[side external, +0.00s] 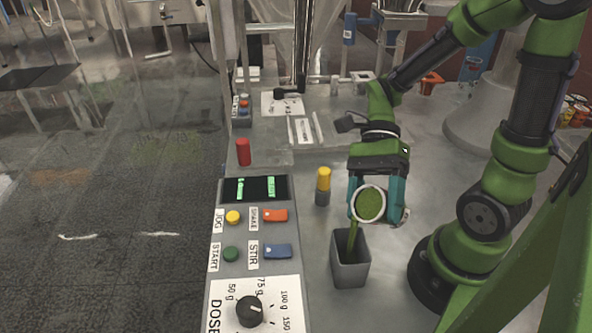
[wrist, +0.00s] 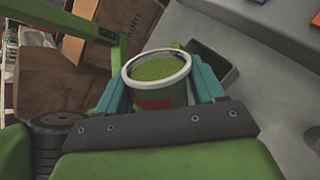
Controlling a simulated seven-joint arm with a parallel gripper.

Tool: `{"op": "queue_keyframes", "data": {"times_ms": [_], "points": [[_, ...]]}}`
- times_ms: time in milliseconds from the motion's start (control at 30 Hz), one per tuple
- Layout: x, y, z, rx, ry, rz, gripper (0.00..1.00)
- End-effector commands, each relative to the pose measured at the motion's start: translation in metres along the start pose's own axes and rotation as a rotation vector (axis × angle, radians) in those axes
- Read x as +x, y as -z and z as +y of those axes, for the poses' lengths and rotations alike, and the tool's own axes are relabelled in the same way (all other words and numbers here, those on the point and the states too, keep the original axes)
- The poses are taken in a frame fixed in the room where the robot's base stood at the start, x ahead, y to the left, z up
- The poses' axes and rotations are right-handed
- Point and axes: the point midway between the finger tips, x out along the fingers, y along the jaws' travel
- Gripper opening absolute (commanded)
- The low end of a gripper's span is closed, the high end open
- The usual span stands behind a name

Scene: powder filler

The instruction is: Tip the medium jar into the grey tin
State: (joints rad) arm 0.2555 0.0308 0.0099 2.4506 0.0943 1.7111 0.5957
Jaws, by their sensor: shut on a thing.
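My gripper (side external: 378,203) is shut on a jar (side external: 370,204) with a white rim and green powder in it. In the side external view the jar is tilted, its mouth towards the camera. Green powder (side external: 352,238) runs from its lower rim into the grey tin (side external: 349,272), which stands upright on the bench below. The wrist view shows the jar (wrist: 157,88) between the teal fingers (wrist: 158,90), still holding much green powder. The grey tin (wrist: 222,72) is partly hidden behind the jar and a finger there.
A control panel (side external: 252,215) with buttons, a display and a dose knob (side external: 249,310) lies left of the tin. A yellow and grey post (side external: 323,186) and a red cylinder (side external: 243,151) stand behind. Brown sacks (wrist: 65,82) show in the wrist view. Bench space between panel and tin is clear.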

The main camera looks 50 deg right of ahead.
Motion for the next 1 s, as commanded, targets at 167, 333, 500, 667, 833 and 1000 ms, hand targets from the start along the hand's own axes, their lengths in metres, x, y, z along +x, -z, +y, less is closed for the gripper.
{"op": "queue_keyframes", "data": {"times_ms": [167,333,500,667,833,1000], "points": [[0.006,0.003,-0.005,0.128,-0.002,0.172,0.32],[0.015,0.006,-0.012,0.255,-0.006,0.333,0.32],[0.024,0.01,-0.018,0.372,-0.007,0.474,0.32],[0.028,0.012,-0.022,0.447,-0.005,0.562,0.32],[0.03,0.012,-0.024,0.48,-0.002,0.598,0.32],[0.03,0.013,-0.024,0.484,-0.001,0.6,0.32]]}}
